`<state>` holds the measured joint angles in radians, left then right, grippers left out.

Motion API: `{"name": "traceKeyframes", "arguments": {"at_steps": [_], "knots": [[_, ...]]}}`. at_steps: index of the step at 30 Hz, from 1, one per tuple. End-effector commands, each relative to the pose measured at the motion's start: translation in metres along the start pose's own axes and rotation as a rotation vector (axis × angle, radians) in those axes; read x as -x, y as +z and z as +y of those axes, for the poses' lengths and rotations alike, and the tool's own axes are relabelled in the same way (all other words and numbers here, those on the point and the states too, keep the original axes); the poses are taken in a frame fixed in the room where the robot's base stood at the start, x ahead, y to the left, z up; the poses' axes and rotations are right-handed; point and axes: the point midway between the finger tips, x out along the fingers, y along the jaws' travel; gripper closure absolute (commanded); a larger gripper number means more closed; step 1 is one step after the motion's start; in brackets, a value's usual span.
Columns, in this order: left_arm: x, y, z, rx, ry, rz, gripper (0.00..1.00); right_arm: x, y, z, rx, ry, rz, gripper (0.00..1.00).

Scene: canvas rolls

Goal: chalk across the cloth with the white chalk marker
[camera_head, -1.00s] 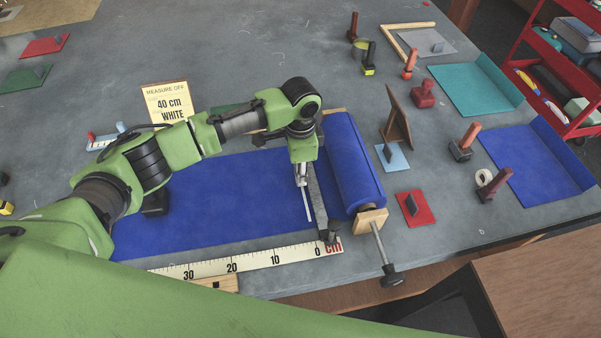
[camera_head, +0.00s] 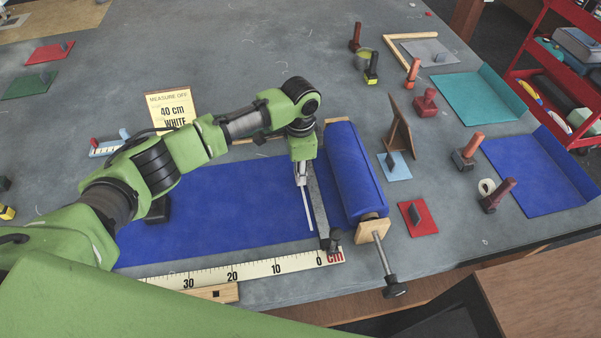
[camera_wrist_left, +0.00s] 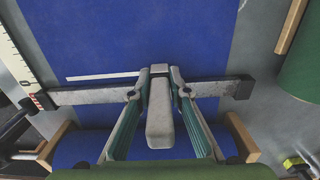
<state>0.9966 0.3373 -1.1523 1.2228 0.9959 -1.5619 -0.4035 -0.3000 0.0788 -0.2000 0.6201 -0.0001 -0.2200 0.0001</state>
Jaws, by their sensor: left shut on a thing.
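My left gripper (camera_head: 302,182) is shut on the white chalk marker (camera_wrist_left: 160,118), which shows as a pale block between the fingers in the left wrist view. The marker's tip is hidden, low over the blue cloth (camera_head: 235,205). A white chalk line (camera_head: 308,212) runs on the cloth from near the ruler (camera_head: 255,269) up to the gripper, beside a dark grey straightedge bar (camera_head: 322,200). The line also shows in the left wrist view (camera_wrist_left: 98,76), ending at the fingers. The cloth comes off a blue roll (camera_head: 354,170). My right gripper is out of view.
A sign (camera_head: 170,108) reads "MEASURE OFF 40 cm WHITE". A crank handle (camera_head: 390,275) sticks out in front of the roll. Right of it stand a red pad (camera_head: 418,219), a light blue pad (camera_head: 395,167), several handled tools and blue and teal trays (camera_head: 475,92).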

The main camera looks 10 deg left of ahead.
Motion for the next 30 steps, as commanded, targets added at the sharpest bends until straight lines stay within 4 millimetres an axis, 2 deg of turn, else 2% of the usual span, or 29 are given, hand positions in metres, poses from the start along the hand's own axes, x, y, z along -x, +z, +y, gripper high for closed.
{"name": "traceKeyframes", "arguments": {"at_steps": [5, 16, 30], "knots": [[-0.001, 0.001, -0.003, 0.002, -0.001, -0.002, 1.00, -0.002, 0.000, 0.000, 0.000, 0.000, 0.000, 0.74], [-0.002, -0.003, -0.028, 0.002, -0.001, -0.002, 1.00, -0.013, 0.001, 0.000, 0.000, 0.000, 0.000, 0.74], [-0.001, -0.004, -0.032, 0.001, -0.002, 0.002, 1.00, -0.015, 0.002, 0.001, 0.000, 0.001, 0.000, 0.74]]}}
